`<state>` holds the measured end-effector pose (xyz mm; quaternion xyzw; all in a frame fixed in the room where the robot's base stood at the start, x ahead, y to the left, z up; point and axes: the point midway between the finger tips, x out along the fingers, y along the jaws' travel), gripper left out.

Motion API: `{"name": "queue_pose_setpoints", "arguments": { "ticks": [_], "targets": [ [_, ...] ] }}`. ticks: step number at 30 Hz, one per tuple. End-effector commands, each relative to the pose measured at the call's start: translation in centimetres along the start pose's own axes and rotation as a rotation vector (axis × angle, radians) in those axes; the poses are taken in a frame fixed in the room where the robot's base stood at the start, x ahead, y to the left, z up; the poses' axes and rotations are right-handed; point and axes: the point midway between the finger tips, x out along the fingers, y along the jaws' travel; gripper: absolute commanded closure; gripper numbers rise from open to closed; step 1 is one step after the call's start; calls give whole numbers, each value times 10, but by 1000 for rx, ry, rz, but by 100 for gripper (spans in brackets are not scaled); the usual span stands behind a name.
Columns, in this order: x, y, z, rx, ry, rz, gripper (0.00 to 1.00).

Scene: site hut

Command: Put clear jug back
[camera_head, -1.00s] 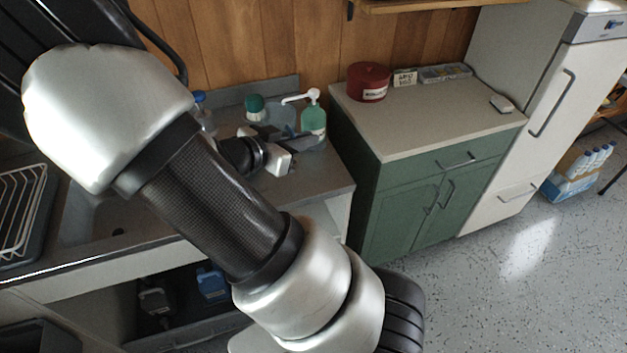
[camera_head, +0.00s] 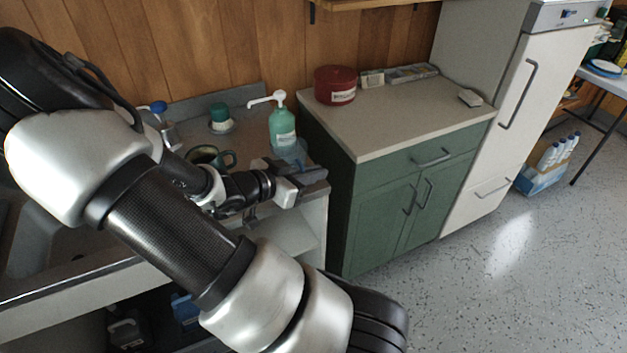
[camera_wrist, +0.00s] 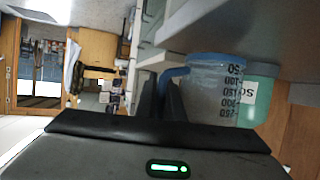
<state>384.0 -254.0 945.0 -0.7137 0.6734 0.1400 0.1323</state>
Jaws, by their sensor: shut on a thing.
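The clear jug (camera_wrist: 214,92) has dark scale marks and a blue rim and handle. In the wrist view my gripper (camera_wrist: 168,98) is shut on it at the blue handle. In the head view the jug (camera_head: 291,153) is a pale bluish shape just in front of the green pump bottle (camera_head: 282,126). My gripper (camera_head: 306,178) is beside it, over the counter's right end, and partly hides it. I cannot tell whether the jug touches the counter.
A dark mug (camera_head: 207,156) and a green-capped container (camera_head: 221,118) stand left of the pump bottle. To the right, a green cabinet (camera_head: 372,215) carries a red tin (camera_head: 335,84) and small boxes; its front worktop is clear. A white fridge (camera_head: 500,130) stands beyond.

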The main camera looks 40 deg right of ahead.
Motion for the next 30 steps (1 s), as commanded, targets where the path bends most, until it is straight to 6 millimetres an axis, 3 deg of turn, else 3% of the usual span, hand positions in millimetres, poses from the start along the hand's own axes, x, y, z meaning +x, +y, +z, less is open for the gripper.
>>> {"name": "queue_pose_setpoints", "arguments": {
  "ticks": [3,15,19,30],
  "targets": [
    [5,0,13,0,1,0,100],
    [7,0,16,1,0,0,100],
    [6,0,16,1,-1,0,74],
    [3,0,12,2,-1,-2,74]
  ]
}}
